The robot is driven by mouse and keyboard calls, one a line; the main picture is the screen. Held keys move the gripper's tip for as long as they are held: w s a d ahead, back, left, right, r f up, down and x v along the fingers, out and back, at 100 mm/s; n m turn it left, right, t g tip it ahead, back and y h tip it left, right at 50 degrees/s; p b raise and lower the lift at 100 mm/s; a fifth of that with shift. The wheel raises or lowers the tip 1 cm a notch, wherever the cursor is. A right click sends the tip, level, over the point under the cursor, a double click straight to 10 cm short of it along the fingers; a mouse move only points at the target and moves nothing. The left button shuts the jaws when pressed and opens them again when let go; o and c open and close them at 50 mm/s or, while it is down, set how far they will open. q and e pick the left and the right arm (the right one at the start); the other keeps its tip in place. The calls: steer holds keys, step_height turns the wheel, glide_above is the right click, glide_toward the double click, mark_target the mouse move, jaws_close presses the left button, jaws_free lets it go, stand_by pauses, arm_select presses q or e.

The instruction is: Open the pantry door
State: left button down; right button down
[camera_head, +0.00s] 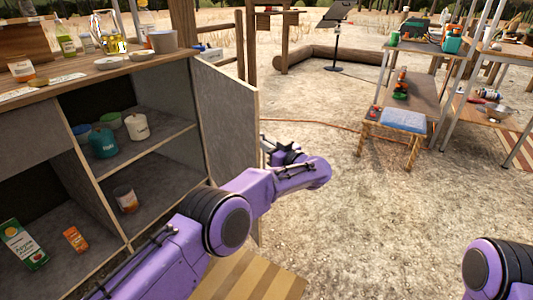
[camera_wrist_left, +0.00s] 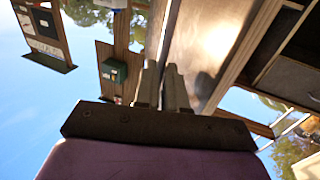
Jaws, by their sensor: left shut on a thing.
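The pantry door (camera_head: 226,118) is a grey panel with a light wooden edge. It stands swung out from the right side of the open cabinet (camera_head: 184,100), and its edge also shows in the left wrist view (camera_wrist_left: 211,50). My left gripper (camera_head: 268,146) is at the door's free edge, partly hidden. In the left wrist view its two fingers (camera_wrist_left: 162,88) are closed on either side of the door's edge. Whether a handle is between them cannot be told. My right forearm shows at the lower right of the head view; its gripper is out of frame.
Shelves hold a teal jar (camera_head: 102,142), a white jar (camera_head: 137,126) and a can (camera_head: 126,199). A carton (camera_head: 22,244) and orange box (camera_head: 75,239) sit lower left. Bottles and bowls stand on the countertop (camera_head: 95,68).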

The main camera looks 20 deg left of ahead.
arm_select(q)
steer(key=shift+w+a+r, duration=0.2)
steer(key=shift+w, duration=0.1)
steer(key=c, duration=1.4)
jaws_free()
steer(key=shift+c, duration=0.2)
steer(key=shift+o, duration=1.1)
steer(key=shift+a, duration=0.2)
steer(key=p+v, duration=0.2)
steer(key=v, duration=0.9)
steer(key=shift+w, duration=0.2)
steer(key=shift+f, duration=0.15)
steer(key=shift+c, duration=0.3)
